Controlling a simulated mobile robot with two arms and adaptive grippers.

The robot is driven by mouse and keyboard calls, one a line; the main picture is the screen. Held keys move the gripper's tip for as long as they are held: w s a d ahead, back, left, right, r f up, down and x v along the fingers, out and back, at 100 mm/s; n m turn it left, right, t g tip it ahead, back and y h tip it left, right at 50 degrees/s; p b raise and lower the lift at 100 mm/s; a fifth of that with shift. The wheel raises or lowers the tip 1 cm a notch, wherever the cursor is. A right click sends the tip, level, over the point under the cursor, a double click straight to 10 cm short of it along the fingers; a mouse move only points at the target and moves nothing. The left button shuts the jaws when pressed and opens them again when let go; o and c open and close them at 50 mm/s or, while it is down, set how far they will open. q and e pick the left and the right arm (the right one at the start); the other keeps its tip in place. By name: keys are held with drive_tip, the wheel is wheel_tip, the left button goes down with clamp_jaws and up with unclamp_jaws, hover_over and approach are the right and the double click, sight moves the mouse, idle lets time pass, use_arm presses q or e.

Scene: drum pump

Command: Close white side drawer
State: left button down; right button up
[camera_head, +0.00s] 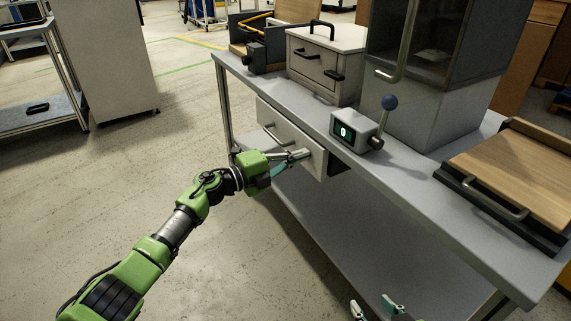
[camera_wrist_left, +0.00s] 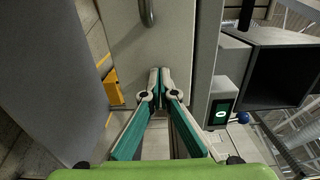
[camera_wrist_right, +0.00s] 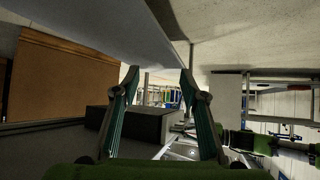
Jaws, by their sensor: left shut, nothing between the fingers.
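The white side drawer (camera_head: 291,133) is under the edge of the grey workbench, with a bar handle on its front. Its front appears to stand a little out from the bench, with a dark gap at its right end; how far is hard to tell. My left gripper (camera_head: 304,155) is shut and empty, with its tips at the right part of the drawer front. In the left wrist view the tips (camera_wrist_left: 160,72) point at the pale drawer front (camera_wrist_left: 150,48), below the handle (camera_wrist_left: 148,12); contact is unclear. My right gripper (camera_wrist_right: 158,75) is open and empty, low at the picture's bottom (camera_head: 375,306).
On the workbench (camera_head: 420,190) stand a counter box with a lever (camera_head: 358,130), a white lidded box (camera_head: 325,60), a tall glass-fronted cabinet (camera_head: 430,70) and a wooden board with a handle (camera_head: 520,175). A lower shelf (camera_head: 350,235) lies beneath.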

use_arm(q)
drive_tip(key=shift+x, duration=0.8)
use_arm(e)
drive_tip(key=shift+w+a+r+t, duration=0.25)
drive_tip(key=shift+w+r+t, duration=0.15)
drive_tip(key=shift+r, duration=0.2)
drive_tip(key=shift+w+a+r+t, duration=0.3)
drive_tip(key=shift+w+r, duration=0.2)
drive_tip(key=shift+r, duration=0.1)
use_arm(q)
drive_tip(key=shift+r, duration=0.2)
